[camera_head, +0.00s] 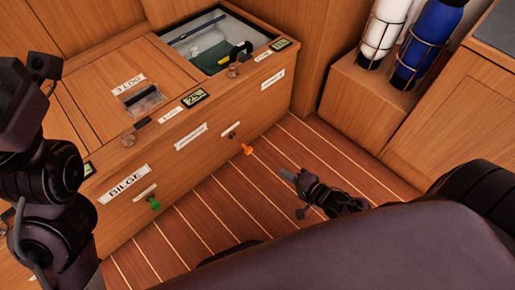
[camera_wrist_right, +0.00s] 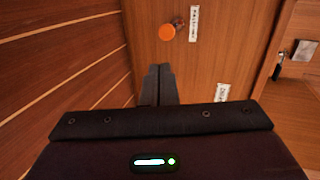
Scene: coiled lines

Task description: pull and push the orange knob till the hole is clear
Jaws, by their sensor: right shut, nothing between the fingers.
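The hole cannot be made out behind the knob. My right gripper (camera_head: 288,176) is over the striped floor, right of and nearer than the knob, apart from it. Its fingers (camera_wrist_right: 157,70) are shut and empty.
A green knob (camera_head: 153,204) sits lower left on the locker front (camera_head: 215,150), near the BILGE label (camera_head: 123,184). An open bin (camera_head: 215,45) is in the top. White (camera_head: 381,30) and blue (camera_head: 426,40) bottles stand in racks at right. The floor (camera_head: 215,205) before the locker is clear.

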